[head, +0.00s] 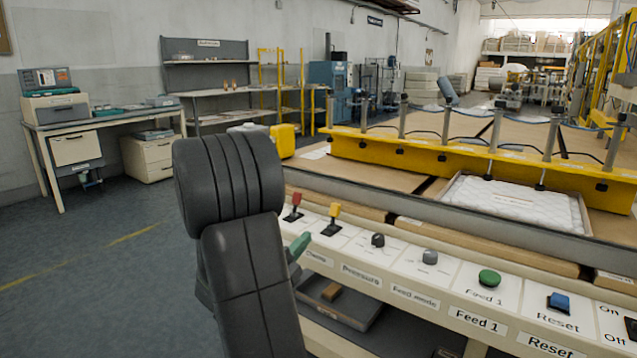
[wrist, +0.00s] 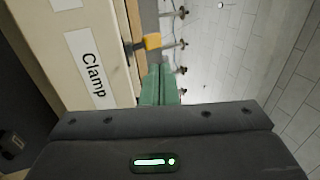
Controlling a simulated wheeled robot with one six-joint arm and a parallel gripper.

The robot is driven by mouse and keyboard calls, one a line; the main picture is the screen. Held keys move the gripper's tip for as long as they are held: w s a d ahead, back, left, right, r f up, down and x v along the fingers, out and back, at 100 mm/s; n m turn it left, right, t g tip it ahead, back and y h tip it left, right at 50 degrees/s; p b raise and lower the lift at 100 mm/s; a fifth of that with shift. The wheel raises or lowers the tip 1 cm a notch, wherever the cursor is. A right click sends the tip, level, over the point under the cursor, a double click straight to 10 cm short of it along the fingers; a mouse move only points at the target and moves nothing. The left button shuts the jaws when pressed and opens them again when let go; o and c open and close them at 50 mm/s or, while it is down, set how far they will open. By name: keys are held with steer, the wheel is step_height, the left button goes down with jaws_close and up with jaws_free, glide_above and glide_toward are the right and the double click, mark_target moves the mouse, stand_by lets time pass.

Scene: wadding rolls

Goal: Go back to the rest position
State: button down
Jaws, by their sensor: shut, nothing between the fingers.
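My gripper (head: 299,246) has green fingers and sits at the near left end of the control panel (head: 455,275), partly hidden behind my dark arm. In the wrist view the green fingers (wrist: 158,85) are together with nothing between them. There the yellow lever (wrist: 151,41) shows just beyond the fingertips; I cannot tell whether they touch. In the head view the red lever (head: 293,204) and the yellow lever (head: 333,215) both stand up from the panel, just beyond my gripper.
The panel continues right with a black knob (head: 378,240), grey knob (head: 430,257), green button (head: 489,278) and blue switch (head: 559,302). Behind it is a machine with a yellow beam (head: 420,155) and white wadding (head: 515,203). Open floor (head: 110,270) lies left, before a desk (head: 105,120).

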steer(key=v, duration=0.6)
steer(key=shift+s+n+y, duration=0.4)
steer(key=shift+a+f, duration=0.1)
